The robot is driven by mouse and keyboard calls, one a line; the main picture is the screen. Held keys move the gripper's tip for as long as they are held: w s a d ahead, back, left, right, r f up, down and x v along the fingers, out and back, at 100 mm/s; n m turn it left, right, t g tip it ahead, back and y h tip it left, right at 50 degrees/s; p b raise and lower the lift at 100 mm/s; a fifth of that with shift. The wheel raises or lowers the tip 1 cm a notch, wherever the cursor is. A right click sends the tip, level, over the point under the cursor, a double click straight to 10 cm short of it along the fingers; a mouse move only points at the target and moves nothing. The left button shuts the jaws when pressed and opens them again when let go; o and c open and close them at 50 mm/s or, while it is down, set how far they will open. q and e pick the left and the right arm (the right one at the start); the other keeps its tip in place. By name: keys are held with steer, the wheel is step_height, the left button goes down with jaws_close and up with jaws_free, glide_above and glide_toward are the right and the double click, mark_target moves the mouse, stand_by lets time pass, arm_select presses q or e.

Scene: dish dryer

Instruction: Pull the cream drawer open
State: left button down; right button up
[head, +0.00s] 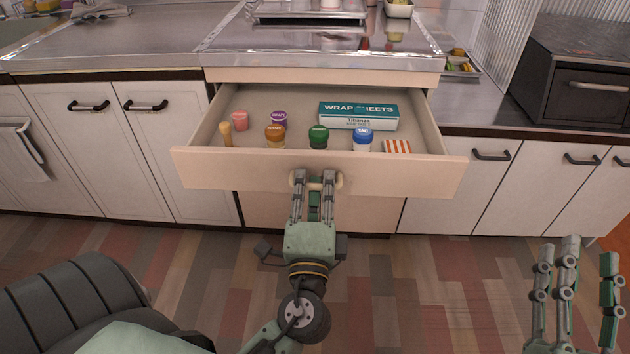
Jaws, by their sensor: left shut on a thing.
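The cream drawer (420,176) stands pulled out from the counter, and its inside shows. My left gripper (315,178) is at the middle of the drawer front, shut on its pale handle (337,181); the fingers hide most of the handle. Inside the drawer are a teal and white wrap sheets box (358,117), several jars with coloured lids, such as the green-lidded jar (318,136) and the blue-lidded jar (363,138), and a small wooden item (226,134). My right gripper (588,256) is open and empty at the lower right, above the floor, apart from the drawer.
White cabinets with dark handles stand left (120,150) and right (480,185) of the drawer. A metal tray (310,14) lies on the counter above. A dark oven-like box (580,75) stands at the right. The floor (420,290) before the drawer is free apart from my arms.

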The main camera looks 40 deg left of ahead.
arm_select(q)
steer(key=shift+s, duration=0.1)
steer(key=c, duration=2.1)
jaws_free()
steer(key=shift+d, duration=0.1)
steer(key=v, duration=1.2)
